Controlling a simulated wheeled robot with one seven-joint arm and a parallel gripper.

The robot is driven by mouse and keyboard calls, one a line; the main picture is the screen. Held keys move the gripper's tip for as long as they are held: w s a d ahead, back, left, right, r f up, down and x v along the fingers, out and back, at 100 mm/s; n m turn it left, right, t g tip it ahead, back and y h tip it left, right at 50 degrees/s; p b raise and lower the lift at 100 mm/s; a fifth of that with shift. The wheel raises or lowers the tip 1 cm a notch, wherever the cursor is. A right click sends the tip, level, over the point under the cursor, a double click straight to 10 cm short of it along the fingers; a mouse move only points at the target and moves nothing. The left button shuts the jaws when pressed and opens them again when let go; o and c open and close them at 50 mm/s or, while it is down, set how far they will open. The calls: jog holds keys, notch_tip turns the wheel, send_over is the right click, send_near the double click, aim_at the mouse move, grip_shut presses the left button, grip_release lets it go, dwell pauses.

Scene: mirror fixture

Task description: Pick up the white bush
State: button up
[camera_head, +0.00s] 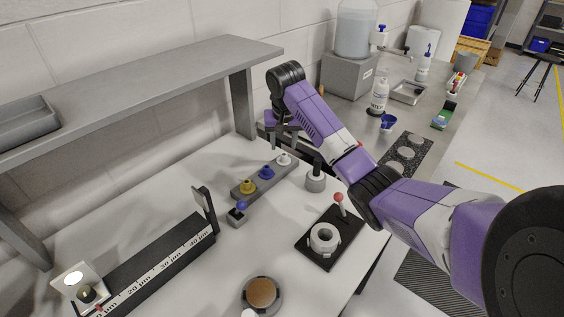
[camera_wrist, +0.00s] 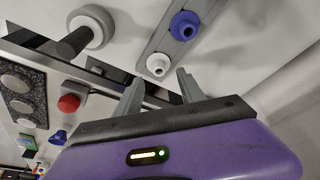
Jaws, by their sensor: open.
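The white bush (camera_head: 284,159) stands at the far right end of a grey bar-shaped holder (camera_head: 236,191) on the bench. In the wrist view the white bush (camera_wrist: 158,64) appears just beyond and between the fingertips of my gripper (camera_wrist: 160,82), and the blue bush (camera_wrist: 184,25) is farther up. My gripper (camera_head: 284,138) is open and empty, above and close to the white bush in the head view. The fingers look apart from it.
A grey round piece with a black handle (camera_head: 316,182) stands close right of the holder. A black plate with a white ring (camera_head: 323,239) lies nearer. A grey shelf (camera_head: 150,82) overhangs the back left.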

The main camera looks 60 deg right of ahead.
aim_at(284, 155)
jog(key=x, duration=0.3)
jog(key=p+x, duration=0.1)
jog(key=x, duration=0.2)
jog(key=shift+d+f+p, duration=0.15)
jog(key=shift+d+p, duration=0.15)
grip_shut()
